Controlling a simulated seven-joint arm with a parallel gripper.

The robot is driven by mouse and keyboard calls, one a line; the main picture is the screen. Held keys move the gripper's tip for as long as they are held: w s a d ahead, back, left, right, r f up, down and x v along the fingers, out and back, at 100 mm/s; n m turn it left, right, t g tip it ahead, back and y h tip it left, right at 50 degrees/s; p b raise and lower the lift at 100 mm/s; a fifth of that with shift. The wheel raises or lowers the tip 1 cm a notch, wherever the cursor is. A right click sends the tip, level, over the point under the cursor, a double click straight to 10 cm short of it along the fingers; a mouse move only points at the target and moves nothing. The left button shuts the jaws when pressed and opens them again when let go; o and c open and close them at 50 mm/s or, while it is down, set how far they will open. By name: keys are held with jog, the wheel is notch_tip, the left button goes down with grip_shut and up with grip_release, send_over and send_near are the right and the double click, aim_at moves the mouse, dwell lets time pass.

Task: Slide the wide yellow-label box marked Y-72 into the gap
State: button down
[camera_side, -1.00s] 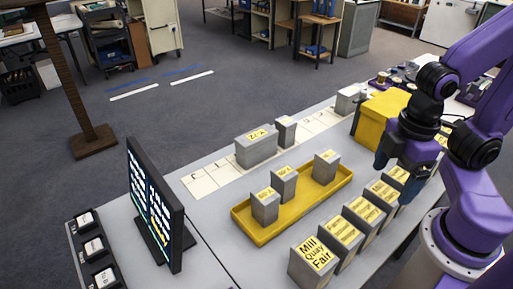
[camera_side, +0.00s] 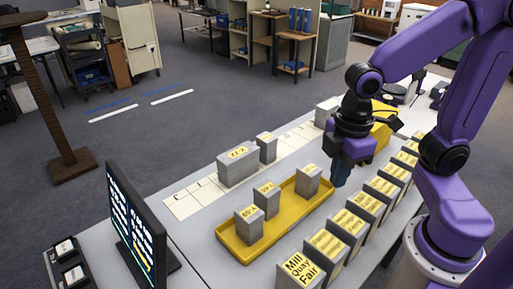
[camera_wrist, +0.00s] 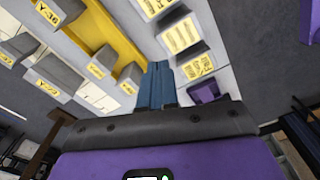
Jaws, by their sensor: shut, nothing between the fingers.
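The wide grey box with a yellow label (camera_side: 238,166) stands on the pale marked strip (camera_side: 184,205) in the side view, beside a narrower grey box (camera_side: 267,148). Its label is too small to read surely. A wide grey box (camera_wrist: 62,72) with a yellow label shows at the left of the wrist view; I cannot tell surely that it is the same one. Open stretches of the strip lie on both sides of the boxes. My gripper (camera_side: 341,180) is shut and empty, above the right end of the yellow tray (camera_side: 240,255).
The tray holds three narrow grey boxes (camera_side: 249,226). A row of labelled boxes (camera_side: 299,272) runs along the front edge. A monitor (camera_side: 140,225) stands at the left, and a yellow block (camera_side: 385,132) lies behind my gripper. Another grey box (camera_side: 325,112) stands at the strip's far end.

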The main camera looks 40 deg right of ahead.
jog(key=w+f+n, duration=0.2)
jog(key=w, duration=2.1)
jog(key=w+d+f+n, duration=0.1)
jog(key=w+d+f, duration=0.2)
jog(key=w+d, duration=0.4)
jog(key=w+d+f+n, duration=0.2)
jog(key=w+d+f, duration=0.2)
jog(key=w+d, duration=0.3)
notch_tip(320, 180, down, 10)
jog(key=shift+w+d, duration=0.15)
jog(key=shift+w, duration=0.15)
